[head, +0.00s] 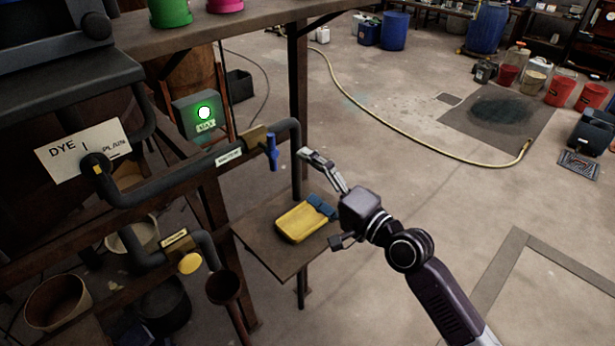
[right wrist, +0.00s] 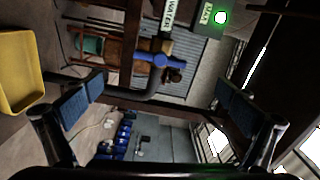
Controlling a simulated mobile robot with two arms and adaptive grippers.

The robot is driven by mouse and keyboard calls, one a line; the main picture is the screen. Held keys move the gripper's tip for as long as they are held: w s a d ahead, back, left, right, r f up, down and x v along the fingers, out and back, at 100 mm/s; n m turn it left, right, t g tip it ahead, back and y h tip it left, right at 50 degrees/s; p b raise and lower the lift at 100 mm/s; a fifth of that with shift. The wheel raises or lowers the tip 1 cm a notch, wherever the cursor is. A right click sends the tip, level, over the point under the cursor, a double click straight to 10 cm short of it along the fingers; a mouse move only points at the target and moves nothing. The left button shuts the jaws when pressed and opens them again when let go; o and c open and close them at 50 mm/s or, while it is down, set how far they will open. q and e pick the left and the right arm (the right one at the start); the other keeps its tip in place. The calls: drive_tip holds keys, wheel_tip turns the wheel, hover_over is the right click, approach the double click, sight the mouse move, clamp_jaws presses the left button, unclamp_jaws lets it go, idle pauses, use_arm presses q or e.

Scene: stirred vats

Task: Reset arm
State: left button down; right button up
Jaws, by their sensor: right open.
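My right gripper (head: 319,198) is open in the head view, its two fingers spread wide. It is to the right of a blue valve handle (head: 272,152) on a dark pipe. In the right wrist view the gripper (right wrist: 160,95) has blue-padded fingers spread apart with nothing between the pads. The blue handle (right wrist: 158,60) shows beyond them, apart from both fingers. My left gripper is not in view.
A grey box (head: 197,118) has a lit green lamp (head: 204,112). A yellow hose (head: 400,133) crosses the floor. Open floor lies right.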

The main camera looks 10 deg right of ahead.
drive_tip(key=d+f+g+h+b, duration=0.1)
drive_tip(key=d+f+h, duration=0.15)
drive_tip(key=f, duration=0.95)
drive_tip(key=d+f+g+h+b, duration=0.15)
drive_tip(key=d+f, duration=0.25)
drive_tip(key=f, duration=0.9)
drive_tip(key=s+d+f+n+g+h+b, duration=0.1)
drive_tip(key=s+d+f+n+h, duration=0.3)
drive_tip(key=f, duration=0.7)
drive_tip(key=s+d+f+m+g+b, duration=0.1)
drive_tip(key=s+f+g, duration=0.1)
drive_tip(key=s+f, duration=0.65)
drive_tip(key=s+d+f+n+g+h+b, duration=0.1)
drive_tip(key=s+d+f+n+g, duration=0.1)
drive_tip(key=s+f, duration=0.7)
drive_tip(key=s+d+f+n+g+h+b, duration=0.1)
drive_tip(key=s+d+f+n+g, duration=0.1)
drive_tip(key=s+f, duration=0.7)
drive_tip(key=s+f+n+g, duration=0.1)
drive_tip(key=s+f, duration=0.3)
drive_tip(key=s, duration=0.3)
drive_tip(key=s+f+n+g+b, duration=0.1)
drive_tip(key=s+f, duration=0.3)
drive_tip(key=s, duration=0.3)
drive_tip(key=s+f+n+g+b, duration=0.1)
drive_tip(key=s+f, duration=0.3)
drive_tip(key=s, duration=0.4)
drive_tip(key=shift+d+n+g+h, duration=0.3)
drive_tip(key=shift+n+g, duration=0.25)
drive_tip(key=shift+n, duration=0.05)
